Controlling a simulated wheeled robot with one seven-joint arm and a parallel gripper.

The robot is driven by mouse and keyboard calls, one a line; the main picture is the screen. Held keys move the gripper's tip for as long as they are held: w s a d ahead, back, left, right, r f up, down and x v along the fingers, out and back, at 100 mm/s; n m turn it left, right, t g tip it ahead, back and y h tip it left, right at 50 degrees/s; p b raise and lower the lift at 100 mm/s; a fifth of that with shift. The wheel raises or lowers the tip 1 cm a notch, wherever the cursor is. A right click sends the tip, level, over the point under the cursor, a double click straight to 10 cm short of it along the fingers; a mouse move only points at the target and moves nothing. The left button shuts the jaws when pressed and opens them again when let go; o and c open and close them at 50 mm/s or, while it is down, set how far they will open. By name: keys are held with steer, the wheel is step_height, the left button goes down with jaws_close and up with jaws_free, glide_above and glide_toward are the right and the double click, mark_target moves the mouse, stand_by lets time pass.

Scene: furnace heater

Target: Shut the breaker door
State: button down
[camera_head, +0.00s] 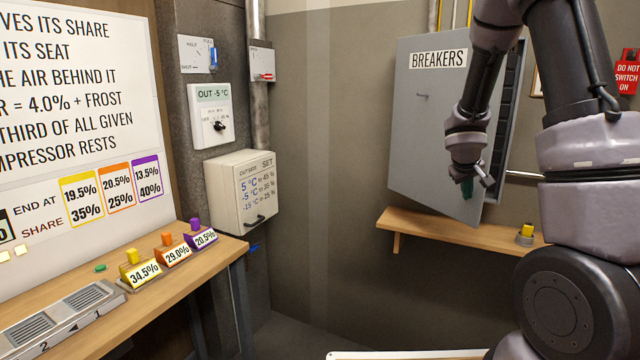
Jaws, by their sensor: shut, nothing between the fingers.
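The grey breaker door (425,130), labelled BREAKERS, is at the upper right on the back wall. It stands partly open, with its right edge swung out from the box. A strip of the dark box inside (508,110) shows past that edge. A small handle (422,96) is on the door's face. My gripper (468,190) hangs pointing down in front of the door's lower right part. Its fingers look closed and hold nothing. I cannot tell whether they touch the door. My arm hides the door's upper right part.
A wooden shelf (430,228) runs below the breaker box and carries a yellow button block (525,234). A beige control box (242,190) hangs on the wall at left centre. A wooden bench (150,300) with coloured blocks is at left. The wall between is clear.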

steer(key=w+d+n+t+y, duration=0.1)
steer(key=w+d+n+y, duration=0.4)
steer(key=w+d+n, duration=0.4)
steer(key=w+d, duration=0.4)
steer(key=d, duration=0.3)
steer(key=shift+t+y, duration=0.3)
steer(key=shift+y, duration=0.1)
steer(key=shift+a, duration=0.1)
